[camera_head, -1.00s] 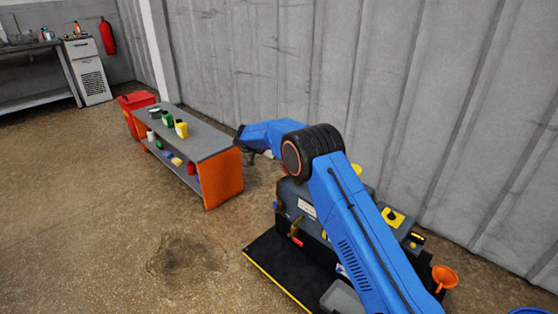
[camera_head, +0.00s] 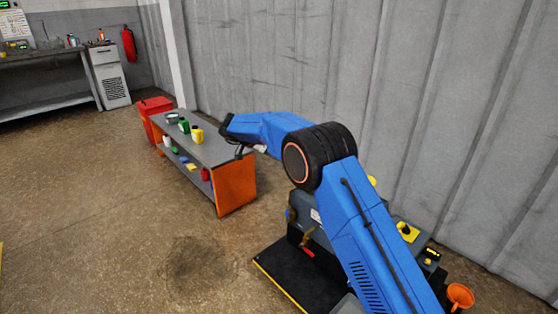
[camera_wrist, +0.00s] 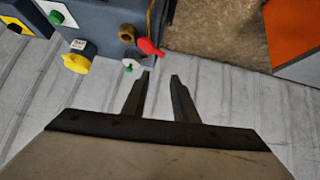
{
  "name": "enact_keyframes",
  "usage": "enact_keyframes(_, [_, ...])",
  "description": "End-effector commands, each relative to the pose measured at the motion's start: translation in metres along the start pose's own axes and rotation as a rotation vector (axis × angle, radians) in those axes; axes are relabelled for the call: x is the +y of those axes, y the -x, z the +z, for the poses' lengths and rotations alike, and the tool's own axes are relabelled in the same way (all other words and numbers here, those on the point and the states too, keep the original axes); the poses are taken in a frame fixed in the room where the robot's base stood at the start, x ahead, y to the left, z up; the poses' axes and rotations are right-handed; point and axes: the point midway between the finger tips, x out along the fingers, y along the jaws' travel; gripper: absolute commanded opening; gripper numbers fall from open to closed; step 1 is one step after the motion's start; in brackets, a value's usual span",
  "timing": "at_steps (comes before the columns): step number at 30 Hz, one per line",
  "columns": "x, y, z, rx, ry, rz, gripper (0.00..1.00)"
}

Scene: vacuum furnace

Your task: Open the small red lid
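I cannot pick out a small red lid for certain. A red bin (camera_head: 153,107) with a flat red top stands at the far end of the bench in the head view. In the wrist view a red handle-like part (camera_wrist: 150,48) sticks out of a brass fitting on the grey-blue machine (camera_wrist: 92,22). My gripper (camera_wrist: 160,75) is open and empty in the wrist view. Its two dark fingers are apart, and their tips appear just below the red part; the depth between them is unclear. In the head view my arm's end is near the bench's right end, its fingers hard to make out.
The grey bench (camera_head: 205,146) with orange ends holds green and yellow containers. The machine also carries a yellow knob (camera_wrist: 76,62) and a white-green button (camera_wrist: 131,66). A corrugated wall stands behind. An orange funnel (camera_head: 460,296) is at lower right. Floor left of the bench is open.

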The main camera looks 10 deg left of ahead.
Motion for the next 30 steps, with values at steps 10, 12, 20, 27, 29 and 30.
enact_keyframes(10, [0.000,0.011,0.000,0.000,0.000,0.000,0.26])
enact_keyframes(12, [0.000,0.011,0.000,0.000,0.000,0.000,0.26])
enact_keyframes(20, [-0.020,0.004,-0.011,0.078,0.014,-0.064,0.00])
enact_keyframes(27, [-0.105,0.006,-0.039,0.343,0.124,-0.336,0.00])
enact_keyframes(29, [-0.129,0.011,-0.040,0.401,0.171,-0.413,0.00])
enact_keyframes(30, [-0.143,0.015,-0.039,0.437,0.204,-0.463,0.00])
